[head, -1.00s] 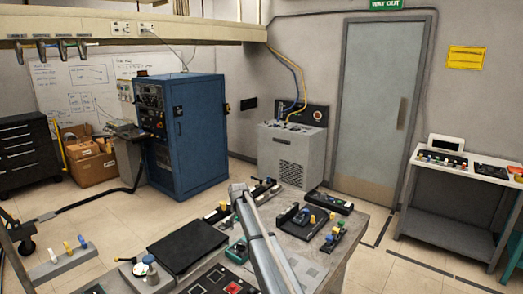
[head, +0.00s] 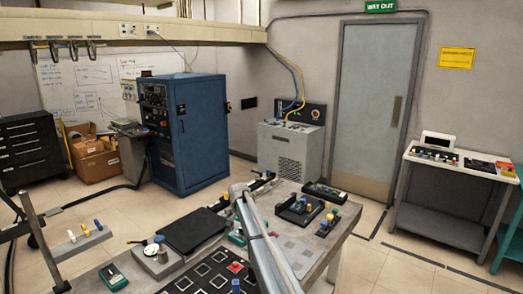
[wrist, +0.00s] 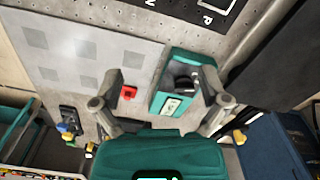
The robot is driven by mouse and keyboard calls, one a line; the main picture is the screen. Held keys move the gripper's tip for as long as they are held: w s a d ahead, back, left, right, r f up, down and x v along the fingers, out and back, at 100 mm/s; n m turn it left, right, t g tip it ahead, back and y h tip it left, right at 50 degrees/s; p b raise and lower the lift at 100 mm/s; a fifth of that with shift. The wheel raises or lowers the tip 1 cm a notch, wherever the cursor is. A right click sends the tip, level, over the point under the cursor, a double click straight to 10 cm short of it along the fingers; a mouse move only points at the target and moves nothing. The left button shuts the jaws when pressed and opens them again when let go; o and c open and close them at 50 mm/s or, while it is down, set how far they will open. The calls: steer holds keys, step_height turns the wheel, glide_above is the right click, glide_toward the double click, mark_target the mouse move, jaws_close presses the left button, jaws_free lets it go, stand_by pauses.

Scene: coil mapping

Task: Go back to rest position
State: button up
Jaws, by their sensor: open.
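My gripper (wrist: 166,88) is in the wrist view with its two fingers spread apart and nothing held between them. Beyond the fingers lies a teal handheld device (wrist: 172,103) with a pale label, and a small red block (wrist: 128,92) near the left finger. Both are on or above the grey bench surface, and I cannot tell how far below the fingers they are. In the head view my arm link (head: 262,245) reaches over the workbench (head: 338,238); the gripper itself cannot be made out there.
The bench carries a black flat case (head: 192,230), a dark board with white squares (head: 205,272) and a tray of coloured parts (head: 300,208). A blue cabinet (head: 205,135) and a grey machine (head: 290,150) stand behind. Open floor lies between bench and side table (head: 440,222).

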steer(key=s+d+f+n+b, duration=0.1)
steer(key=s+d+f+b, duration=0.1)
steer(key=s+d, duration=0.6)
steer(key=s+d+f+n+b, duration=0.1)
steer(key=s+d+f+b, duration=0.2)
steer(key=s+d, duration=0.6)
steer(key=s+d+f+n+b, duration=0.1)
steer(key=s+d, duration=0.8)
steer(key=s, duration=1.6)
steer(key=shift+s+d+f+n+b, duration=0.25)
steer(key=shift+s+f+n+b, duration=0.05)
steer(key=shift+f+b, duration=0.5)
